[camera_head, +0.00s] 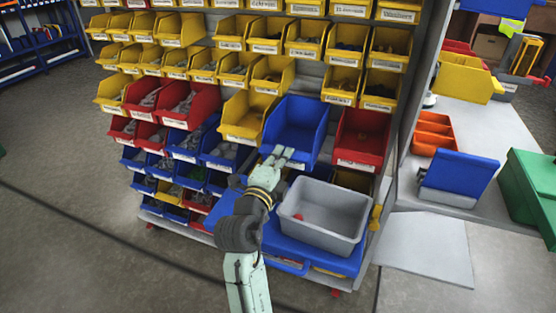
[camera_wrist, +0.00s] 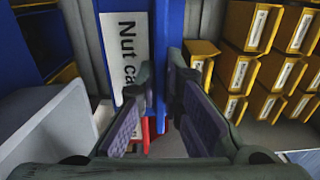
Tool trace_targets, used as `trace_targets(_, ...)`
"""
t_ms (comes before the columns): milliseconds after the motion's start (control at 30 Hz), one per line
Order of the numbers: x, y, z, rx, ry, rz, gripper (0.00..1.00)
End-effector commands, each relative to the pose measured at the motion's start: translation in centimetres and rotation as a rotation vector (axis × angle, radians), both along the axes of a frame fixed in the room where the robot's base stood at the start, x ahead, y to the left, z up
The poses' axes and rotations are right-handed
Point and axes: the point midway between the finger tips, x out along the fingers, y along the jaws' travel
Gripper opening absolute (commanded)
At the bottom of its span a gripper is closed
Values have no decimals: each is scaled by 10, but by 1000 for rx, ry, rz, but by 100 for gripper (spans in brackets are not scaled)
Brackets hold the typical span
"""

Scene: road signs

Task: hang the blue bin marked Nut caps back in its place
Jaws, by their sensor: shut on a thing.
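The large blue bin (camera_head: 297,122) is at the rack, between a yellow bin on its left and a red bin on its right. It looks empty. The wrist view shows its blue front wall (camera_wrist: 168,30) and a white label reading "Nut ca" (camera_wrist: 127,48), the rest cut off by a finger. My gripper (camera_head: 283,153) is at the bin's lower front edge. In the wrist view my gripper (camera_wrist: 158,82) is shut on the bin's front wall, one finger on each side. Whether the bin's back is hooked on the rack is hidden.
A grey tote (camera_head: 322,215) with a small red thing inside stands below and right of my gripper. A red bin (camera_head: 362,138) and a yellow bin (camera_head: 246,117) flank the blue bin closely. The rack's side post is to the right.

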Motion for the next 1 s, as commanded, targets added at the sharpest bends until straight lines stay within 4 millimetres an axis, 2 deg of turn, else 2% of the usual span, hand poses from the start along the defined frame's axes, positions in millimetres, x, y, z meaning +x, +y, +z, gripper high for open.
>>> trace_targets(600,53,-17,3,0,-3,0,0)
trace_targets(700,62,-20,-2,0,-5,0,0)
trace_targets(1000,79,-26,-1,1,-4,0,0)
